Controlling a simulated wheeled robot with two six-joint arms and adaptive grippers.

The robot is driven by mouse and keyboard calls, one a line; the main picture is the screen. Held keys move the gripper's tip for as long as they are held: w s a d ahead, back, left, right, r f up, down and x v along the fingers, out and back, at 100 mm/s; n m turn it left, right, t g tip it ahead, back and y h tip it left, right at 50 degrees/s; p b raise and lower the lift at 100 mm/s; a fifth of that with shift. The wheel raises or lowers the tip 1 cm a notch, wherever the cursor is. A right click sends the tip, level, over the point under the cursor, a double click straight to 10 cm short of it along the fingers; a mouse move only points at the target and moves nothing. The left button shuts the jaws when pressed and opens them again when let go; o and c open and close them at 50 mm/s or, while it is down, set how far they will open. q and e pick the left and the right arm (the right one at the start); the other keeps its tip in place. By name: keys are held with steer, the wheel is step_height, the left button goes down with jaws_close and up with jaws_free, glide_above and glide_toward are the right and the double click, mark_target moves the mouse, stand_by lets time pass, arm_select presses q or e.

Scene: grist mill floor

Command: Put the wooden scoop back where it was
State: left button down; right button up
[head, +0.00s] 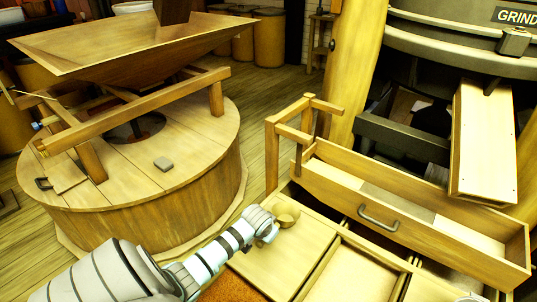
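A small, rounded, tan wooden piece (287,211), which looks like the bowl of the wooden scoop, shows right at the tip of my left gripper (272,231). My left arm comes in from the lower left, and its gripper is over the pale wooden top beside the open drawer. The fingers are small and partly hidden, so I cannot tell if they are closed on the scoop or only beside it. The scoop's handle is not clearly visible.
An open wooden drawer (380,212) with a metal handle is right of the gripper. A wooden frame (301,130) stands behind it. A tilted wooden chute (483,140) hangs above.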

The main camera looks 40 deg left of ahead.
arm_select(q)
step_height(320, 180, down, 4)
steer(key=shift+f+b, duration=0.15)
steer(key=shift+b, duration=1.05)
steer(key=c, duration=1.5)
jaws_free()
arm_select(e)
steer(key=shift+w+d+f, duration=0.2)
steer(key=shift+w+f, duration=0.6)
steer(key=shift+f, duration=0.2)
arm_select(q)
steer(key=p+v, duration=0.7)
steer(key=v, duration=0.5)
steer(key=shift+p, duration=0.3)
arm_select(e)
steer(key=s+a+r, duration=0.3)
steer(key=r, duration=0.3)
steer(key=shift+r, duration=0.35)
steer(key=shift+d, duration=0.15)
